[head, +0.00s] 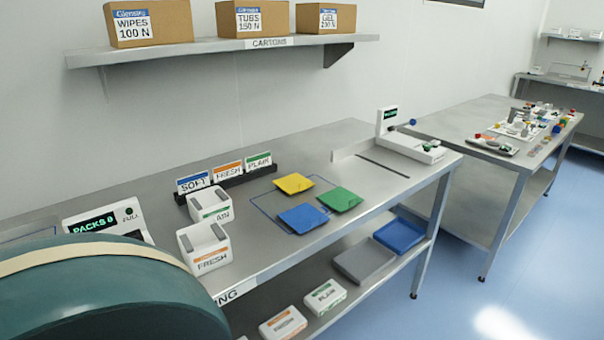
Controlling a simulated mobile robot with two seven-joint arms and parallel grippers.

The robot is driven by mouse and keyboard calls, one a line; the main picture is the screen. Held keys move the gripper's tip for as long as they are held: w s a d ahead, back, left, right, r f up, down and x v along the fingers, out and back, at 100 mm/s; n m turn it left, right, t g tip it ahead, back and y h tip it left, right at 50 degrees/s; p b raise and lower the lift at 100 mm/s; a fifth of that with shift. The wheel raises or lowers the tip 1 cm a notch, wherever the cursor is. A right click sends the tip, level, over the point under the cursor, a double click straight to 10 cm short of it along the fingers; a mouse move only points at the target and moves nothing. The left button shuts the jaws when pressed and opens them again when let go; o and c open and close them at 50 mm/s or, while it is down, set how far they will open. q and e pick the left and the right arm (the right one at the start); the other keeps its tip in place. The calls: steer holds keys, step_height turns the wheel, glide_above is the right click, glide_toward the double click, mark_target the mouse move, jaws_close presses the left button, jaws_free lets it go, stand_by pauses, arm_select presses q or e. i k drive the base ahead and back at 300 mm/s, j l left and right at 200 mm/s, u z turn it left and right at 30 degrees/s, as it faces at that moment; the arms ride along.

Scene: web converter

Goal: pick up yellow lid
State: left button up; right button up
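The yellow lid (293,183) is a flat square piece lying on the grey metal bench (330,240). It sits at the back of a blue outlined area on the bench top. A blue lid (303,218) lies in front of it and a green lid (340,199) lies to its right. The yellow lid is in full view with nothing on it. Neither of my grippers shows in the head view.
White boxes marked FRESH (205,262) and another (211,212) stand left of the lids. Behind them is a card rack (228,184). A large green roll (110,300) fills the lower left. A white device (410,146) stands at the bench's right end. A carton shelf (210,50) hangs above.

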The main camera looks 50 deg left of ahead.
mark_target(292, 184)
steer(key=i+l+u, duration=0.1)
steer(key=i+u, duration=0.25)
steer(key=i+l+u, duration=0.2)
steer(key=u, duration=0.15)
steer(key=i+l+u, duration=0.35)
steer(key=i+j, duration=0.05)
